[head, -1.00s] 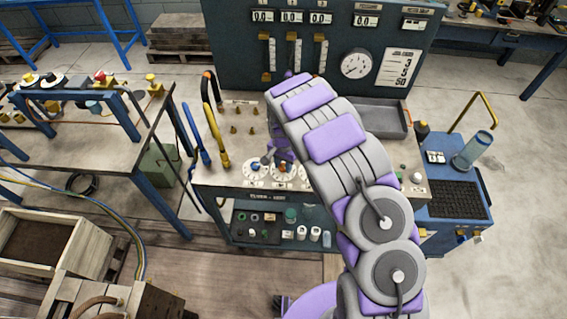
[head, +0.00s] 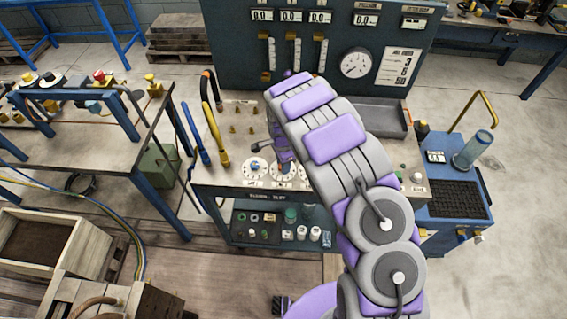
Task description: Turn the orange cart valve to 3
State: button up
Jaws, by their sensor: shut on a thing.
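The cart (head: 232,179) has a row of round white dials along its front edge. The left dial (head: 256,184) carries a blue knob (head: 256,168). The dial to its right (head: 284,184) has my gripper (head: 285,168) pointing down over its middle. My gripper is shut on the orange cart valve there; the jaws and wrist hide the valve almost wholly, and I cannot read its setting. The numbers on the dials are too small to read. My arm covers the cart top to the right of this dial.
A blue panel with gauges (head: 355,64) stands behind the cart. Yellow (head: 216,140) and blue (head: 195,135) handles rise at the cart's left. A grey tray (head: 385,118) lies at the right. A shelf below holds small jars (head: 302,233).

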jog(key=shift+w+a+r, duration=0.1)
dwell(0.3)
jog(key=o, duration=1)
jog(key=shift+a, duration=0.15)
jog(key=shift+o, duration=0.2)
jog(key=shift+r, duration=0.15)
notch_tip(320, 180, up, 17)
jog(key=p, duration=0.2)
